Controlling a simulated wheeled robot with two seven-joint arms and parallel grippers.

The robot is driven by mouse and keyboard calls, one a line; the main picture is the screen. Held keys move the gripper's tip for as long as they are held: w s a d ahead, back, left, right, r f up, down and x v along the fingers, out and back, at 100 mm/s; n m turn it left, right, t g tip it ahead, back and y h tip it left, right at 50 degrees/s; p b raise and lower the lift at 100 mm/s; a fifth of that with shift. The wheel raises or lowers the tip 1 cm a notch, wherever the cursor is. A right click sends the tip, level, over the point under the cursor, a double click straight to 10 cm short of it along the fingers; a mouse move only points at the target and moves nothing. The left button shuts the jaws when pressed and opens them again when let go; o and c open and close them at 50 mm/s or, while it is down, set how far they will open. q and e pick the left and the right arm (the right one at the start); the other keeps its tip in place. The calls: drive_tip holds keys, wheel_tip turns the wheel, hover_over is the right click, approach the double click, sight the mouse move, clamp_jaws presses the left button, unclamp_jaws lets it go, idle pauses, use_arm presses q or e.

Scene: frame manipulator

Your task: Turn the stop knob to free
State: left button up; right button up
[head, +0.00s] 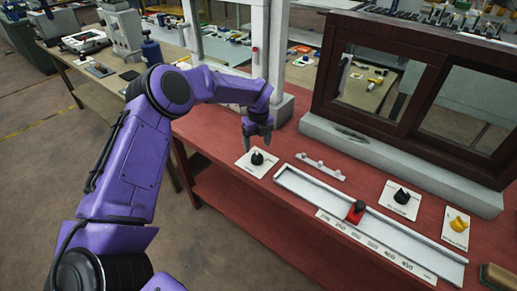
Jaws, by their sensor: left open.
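My left gripper (257,142) points down just above a black knob (257,158) on a white square plate at the left of the red bench. Its fingers are dark and small in the head view; I cannot tell whether they touch the knob. A second black knob (402,197) sits on a white plate to the right, and a yellow knob (459,224) sits on another plate beyond it. A red and black block (355,212) rests on a long grey rail. The plate labels are too small to read, so I cannot tell which is the stop knob. My right gripper is out of view.
The grey rail (310,190) has a number scale along its front edge. A white bar with pegs (321,167) lies behind it. A dark wooden window frame (412,90) stands on a pale base at the back right. A white upright post (269,50) rises behind my gripper.

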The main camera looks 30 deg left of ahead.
sight(257, 153)
use_arm(q)
drive_tip(key=f, duration=0.2)
drive_tip(key=f+p, duration=0.1)
drive_tip(key=f, duration=0.2)
drive_tip(key=shift+w+a+f, duration=0.15)
drive_tip(key=shift+w+f, duration=0.2)
drive_tip(key=shift+f, duration=0.05)
drive_tip(key=shift+s+r, duration=0.1)
drive_tip(key=shift+s, duration=0.15)
drive_tip(key=c, duration=1.1)
drive_tip(key=shift+o, duration=0.2)
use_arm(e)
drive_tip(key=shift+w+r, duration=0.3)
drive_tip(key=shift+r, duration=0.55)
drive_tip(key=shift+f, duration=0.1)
